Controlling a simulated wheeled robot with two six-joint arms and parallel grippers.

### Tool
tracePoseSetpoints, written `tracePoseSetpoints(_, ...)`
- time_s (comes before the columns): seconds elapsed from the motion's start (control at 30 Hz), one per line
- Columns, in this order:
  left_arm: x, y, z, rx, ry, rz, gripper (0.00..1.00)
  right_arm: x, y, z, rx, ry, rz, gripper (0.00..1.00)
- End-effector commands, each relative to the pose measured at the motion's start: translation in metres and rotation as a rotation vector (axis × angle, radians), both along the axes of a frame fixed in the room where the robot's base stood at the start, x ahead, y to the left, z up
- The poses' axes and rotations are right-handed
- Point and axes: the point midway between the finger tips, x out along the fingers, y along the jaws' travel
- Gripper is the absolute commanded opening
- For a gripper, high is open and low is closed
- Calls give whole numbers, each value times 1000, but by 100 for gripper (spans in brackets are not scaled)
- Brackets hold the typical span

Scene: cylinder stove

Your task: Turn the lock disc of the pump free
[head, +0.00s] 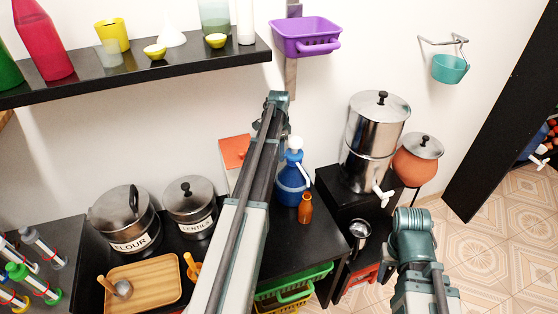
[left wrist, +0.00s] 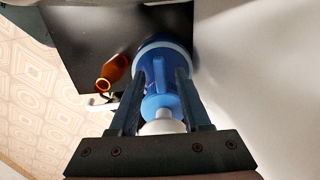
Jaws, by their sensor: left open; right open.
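The blue pump bottle (head: 292,185) stands on the black counter, with a white top (head: 295,143) and a white spout-like part at its side. My left arm runs in front of its left side. In the left wrist view my left gripper (left wrist: 162,88) is open, with one finger either side of the blue bottle (left wrist: 160,65). The white top (left wrist: 163,127) lies near the gripper's base. I cannot tell whether the fingers touch it, nor make out the lock disc separately. My right gripper (head: 412,235) is at the lower right, away from the pump; its fingers do not show clearly.
A small brown bottle (head: 305,208) stands close right of the pump. A steel dispenser (head: 376,140) and an orange pot (head: 418,160) are farther right. Flour (head: 125,218) and lentils (head: 190,208) pots stand left. A black shelf (head: 140,75) hangs above.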

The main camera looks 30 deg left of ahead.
Motion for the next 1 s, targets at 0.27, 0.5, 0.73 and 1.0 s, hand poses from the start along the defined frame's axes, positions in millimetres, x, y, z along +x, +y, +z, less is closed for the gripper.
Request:
tracePoseSetpoints(0.27,0,0,-7,0,0,0,48,0,0,-7,0,0,-1,50)
tracePoseSetpoints(0.5,0,0,-7,0,0,0,22,0,0,-7,0,0,0,50)
tracePoseSetpoints(0.73,0,0,-7,0,0,0,0,0,0,-7,0,0,0,50)
tracePoseSetpoints(1.0,0,0,-7,0,0,0,0,0,0,-7,0,0,0,50)
